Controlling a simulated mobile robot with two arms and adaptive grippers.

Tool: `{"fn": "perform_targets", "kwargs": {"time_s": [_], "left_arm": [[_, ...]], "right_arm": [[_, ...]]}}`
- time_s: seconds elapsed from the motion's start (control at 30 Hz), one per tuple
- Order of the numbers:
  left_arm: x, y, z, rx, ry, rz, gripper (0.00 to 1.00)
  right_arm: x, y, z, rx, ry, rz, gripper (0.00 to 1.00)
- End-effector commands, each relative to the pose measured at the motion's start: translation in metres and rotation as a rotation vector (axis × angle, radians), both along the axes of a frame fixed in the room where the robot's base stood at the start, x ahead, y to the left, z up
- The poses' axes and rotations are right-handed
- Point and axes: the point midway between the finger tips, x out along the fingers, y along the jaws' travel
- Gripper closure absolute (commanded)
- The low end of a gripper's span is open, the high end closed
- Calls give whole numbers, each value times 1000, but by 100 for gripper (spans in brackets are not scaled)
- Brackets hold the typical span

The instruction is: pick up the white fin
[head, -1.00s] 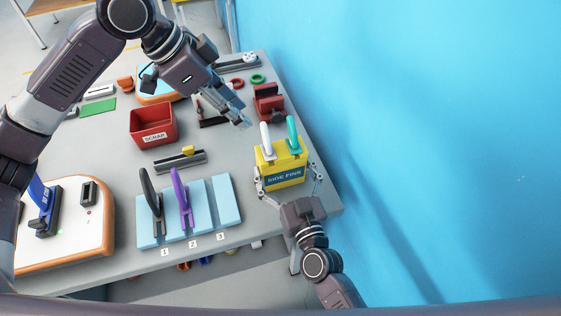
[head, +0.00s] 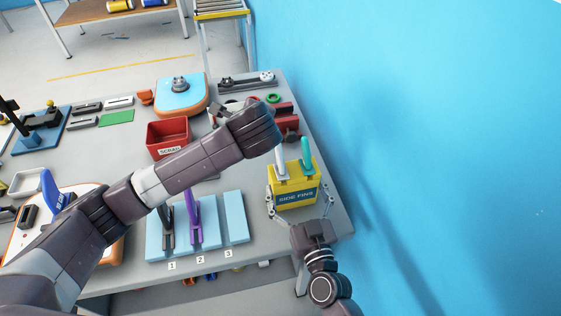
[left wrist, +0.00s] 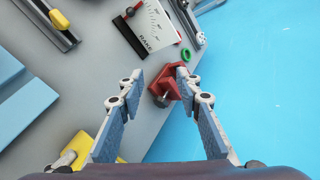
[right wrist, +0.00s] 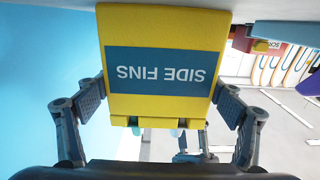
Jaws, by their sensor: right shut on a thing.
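The white fin (head: 281,163) stands upright in the yellow side fins box (head: 297,198), left of a teal fin (head: 307,152). My right gripper (head: 299,196) is shut on the box, one finger at each side; the box also shows in the right wrist view (right wrist: 165,100). My left arm reaches across the table, its wrist just above and left of the white fin in the head view, where its fingers are mostly hidden. In the left wrist view my left gripper (left wrist: 158,73) is open and empty, with the box's yellow edge (left wrist: 82,146) at lower left.
A red clamp-like thing (left wrist: 166,87) shows beyond my left fingers. Black (head: 167,228) and purple (head: 195,222) fins stand on numbered light-blue pads left of the box. A red scrap bin (head: 167,135) stands farther back. A blue wall (head: 430,130) rises at the right.

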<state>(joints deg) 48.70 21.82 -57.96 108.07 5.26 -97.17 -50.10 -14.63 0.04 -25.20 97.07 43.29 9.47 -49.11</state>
Motion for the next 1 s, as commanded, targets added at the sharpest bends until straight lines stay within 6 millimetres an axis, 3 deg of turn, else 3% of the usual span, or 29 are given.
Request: {"fn": "perform_targets", "kwargs": {"time_s": [0.37, 0.67, 0.77, 1.0], "left_arm": [[-12, -15, 42, 372, -278, -30, 68], [-59, -35, 72, 659, -435, -5, 68], [-85, -46, 66, 771, -447, -19, 68], [-150, -80, 21, 1008, -381, -151, 68]], "right_arm": [[0, 0, 0, 0, 0, 0, 39], [0, 0, 0, 0, 0, 0, 39], [0, 0, 0, 0, 0, 0, 39], [0, 0, 0, 0, 1, 0, 39]]}}
